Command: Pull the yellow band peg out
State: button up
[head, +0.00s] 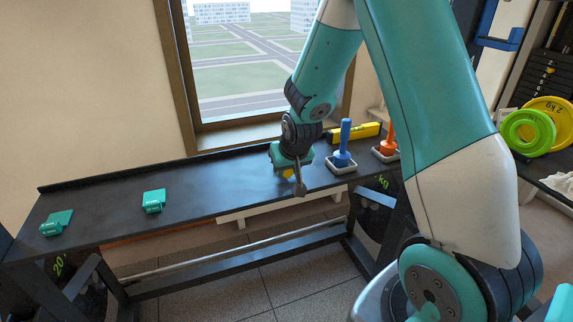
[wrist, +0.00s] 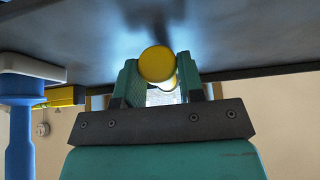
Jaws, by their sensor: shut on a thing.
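The yellow band peg (wrist: 157,64) shows in the wrist view as a round yellow end between the two teal fingers. My gripper (wrist: 160,85) is shut on it, with a finger on each side. In the head view my gripper (head: 292,180) is low over the dark bench, near its front edge, with a bit of yellow (head: 288,173) at its fingers. Any base of the peg is hidden, so I cannot tell whether it is still seated.
A blue peg (head: 345,143) on a white-rimmed base stands just right of my gripper. An orange peg (head: 387,138) stands farther right. A yellow bar (head: 356,132) lies behind. Two teal blocks (head: 153,201) (head: 56,223) sit at the left of the bench (head: 110,190); the space between is clear.

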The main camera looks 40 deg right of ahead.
jog(key=shift+f, duration=0.35)
dwell(0.3)
jog(key=o, duration=1.2)
